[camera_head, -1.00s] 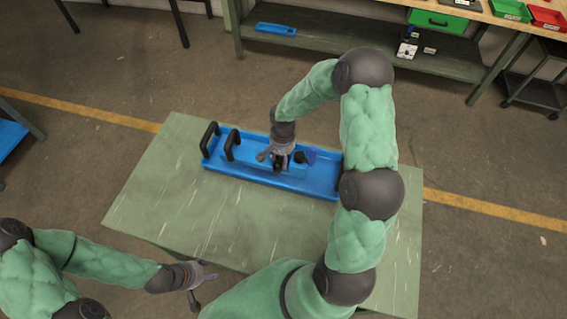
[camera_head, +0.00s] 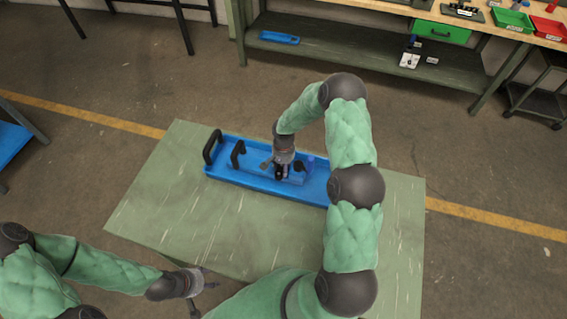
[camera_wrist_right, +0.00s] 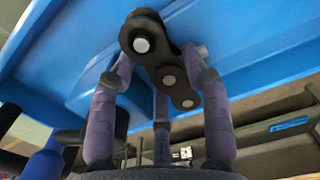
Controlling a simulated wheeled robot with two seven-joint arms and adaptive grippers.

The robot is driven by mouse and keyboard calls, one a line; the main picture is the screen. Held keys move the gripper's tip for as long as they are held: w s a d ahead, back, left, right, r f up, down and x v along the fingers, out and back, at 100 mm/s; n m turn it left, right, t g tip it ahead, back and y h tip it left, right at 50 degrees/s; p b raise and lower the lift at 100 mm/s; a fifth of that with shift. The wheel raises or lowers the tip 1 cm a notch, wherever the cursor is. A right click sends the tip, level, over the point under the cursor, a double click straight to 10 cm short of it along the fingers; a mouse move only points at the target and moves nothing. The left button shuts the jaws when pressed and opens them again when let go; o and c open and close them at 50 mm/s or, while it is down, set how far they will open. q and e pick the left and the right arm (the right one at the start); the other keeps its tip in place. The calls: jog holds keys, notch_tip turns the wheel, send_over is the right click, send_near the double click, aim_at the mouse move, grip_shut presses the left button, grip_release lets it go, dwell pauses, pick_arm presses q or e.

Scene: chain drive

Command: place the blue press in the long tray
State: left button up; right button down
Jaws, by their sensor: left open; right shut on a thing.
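The blue long tray (camera_head: 222,176) lies on the green table, with a black handle at its left end. A raised blue body and post (camera_head: 308,161), which looks like the blue press, sits within the tray's outline. My arm hides the tray's right end. My right gripper (camera_head: 280,172) is over the middle of the tray. In the right wrist view, its purple fingers (camera_wrist_right: 160,88) are shut on a dark chain piece (camera_wrist_right: 165,60) with silver pins, in front of blue surfaces. My left gripper (camera_head: 203,290) is open and empty off the table's front left edge.
A second black handle (camera_head: 238,154) stands inside the tray outline; I cannot tell what it belongs to. The green table (camera_head: 180,225) is clear in front of the tray. A workbench behind holds a green bin (camera_head: 511,22) and a red bin (camera_head: 548,29).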

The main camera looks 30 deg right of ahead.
jog(key=shift+w+d+f, duration=0.15)
jog(key=shift+w+f, duration=0.05)
jog(key=shift+f, duration=0.1)
jog(key=c, duration=0.6)
grip_release()
jog(key=shift+s+f, duration=0.1)
jog(key=shift+s, duration=0.05)
